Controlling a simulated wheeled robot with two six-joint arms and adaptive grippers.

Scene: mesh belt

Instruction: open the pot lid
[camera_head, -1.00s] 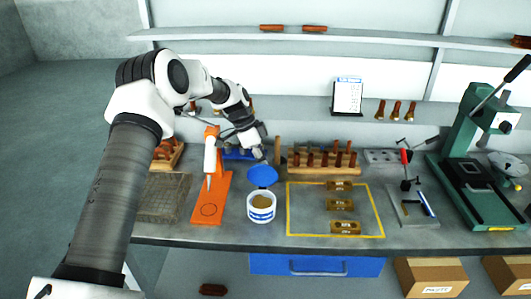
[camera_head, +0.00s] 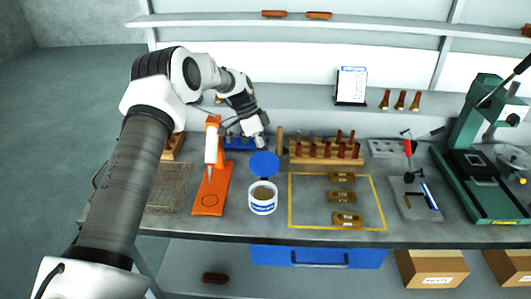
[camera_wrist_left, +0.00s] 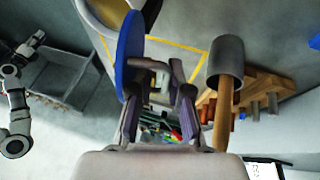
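The white pot (camera_head: 263,203) with a blue label stands on the bench, its mouth open and brownish contents showing. Its blue lid (camera_head: 264,163) is tipped up at the pot's back edge. In the left wrist view the lid (camera_wrist_left: 130,48) appears nearly edge-on, with part of the pot (camera_wrist_left: 108,12) beyond it. My left gripper (camera_head: 259,141) is just behind the lid. In the wrist view its two fingers (camera_wrist_left: 160,80) are apart with nothing held between them; the lid is beside the left finger. What looks like my right arm shows small at the left edge there; its fingers are unclear.
A mallet (camera_wrist_left: 226,80) stands close to my left gripper. An orange stand (camera_head: 211,190) with a white tube is left of the pot. A wooden rack (camera_head: 325,151) is behind right. A yellow-outlined area (camera_head: 310,210) with brass blocks lies to the right.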

